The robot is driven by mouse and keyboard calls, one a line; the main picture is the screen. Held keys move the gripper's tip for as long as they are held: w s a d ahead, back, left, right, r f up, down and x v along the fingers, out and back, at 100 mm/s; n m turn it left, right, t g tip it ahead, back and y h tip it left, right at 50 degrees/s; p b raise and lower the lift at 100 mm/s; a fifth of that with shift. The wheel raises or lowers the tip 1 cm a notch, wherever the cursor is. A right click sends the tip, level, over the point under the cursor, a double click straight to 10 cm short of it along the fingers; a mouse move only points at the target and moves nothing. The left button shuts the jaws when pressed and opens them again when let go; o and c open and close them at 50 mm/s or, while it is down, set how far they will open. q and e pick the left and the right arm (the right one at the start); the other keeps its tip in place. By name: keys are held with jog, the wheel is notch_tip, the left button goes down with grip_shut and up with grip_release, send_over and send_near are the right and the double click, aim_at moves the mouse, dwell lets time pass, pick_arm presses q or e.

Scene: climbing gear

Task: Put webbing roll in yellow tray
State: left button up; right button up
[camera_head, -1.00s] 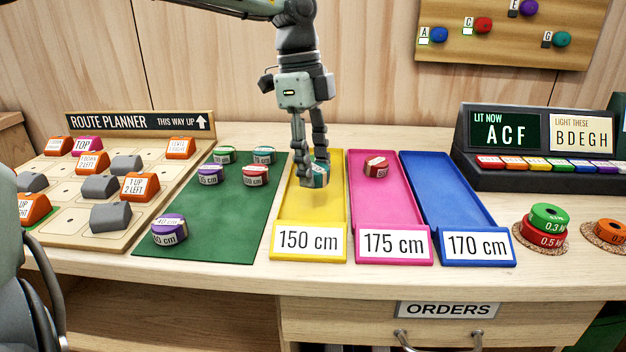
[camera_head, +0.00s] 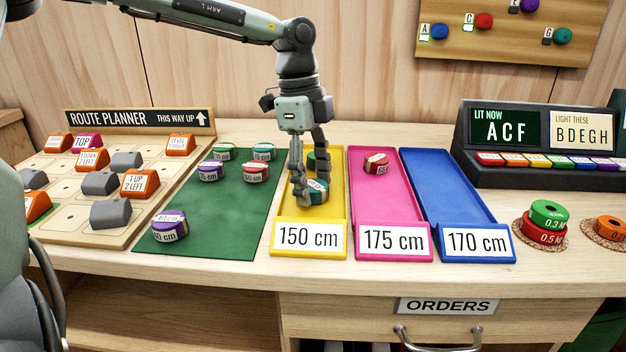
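The yellow tray (camera_head: 335,205) labelled 150 cm stands at the middle of the bench. My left gripper (camera_head: 311,192) points down over its front half, with its fingers about a teal webbing roll (camera_head: 318,190). The fingers look closed on this roll; whether it touches the tray floor I cannot tell. A green roll (camera_head: 311,160) sits farther back in the tray, partly hidden by the fingers. My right gripper is out of view.
The pink tray (camera_head: 398,215) labelled 175 cm holds a red roll (camera_head: 376,162). The blue tray (camera_head: 445,190) labelled 170 cm is empty. The route planner board (camera_head: 120,205) stands left of the mat. A lit display console (camera_head: 540,145) and weight discs (camera_head: 547,222) are at right.

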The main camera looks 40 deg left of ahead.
pick_arm(q)
notch_tip(320, 180, up, 12)
jog(key=a, duration=0.1)
jog(key=shift+a, duration=0.4)
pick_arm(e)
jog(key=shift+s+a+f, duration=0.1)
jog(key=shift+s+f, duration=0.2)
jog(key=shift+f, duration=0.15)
pick_arm(q)
jog(key=shift+s, duration=0.1)
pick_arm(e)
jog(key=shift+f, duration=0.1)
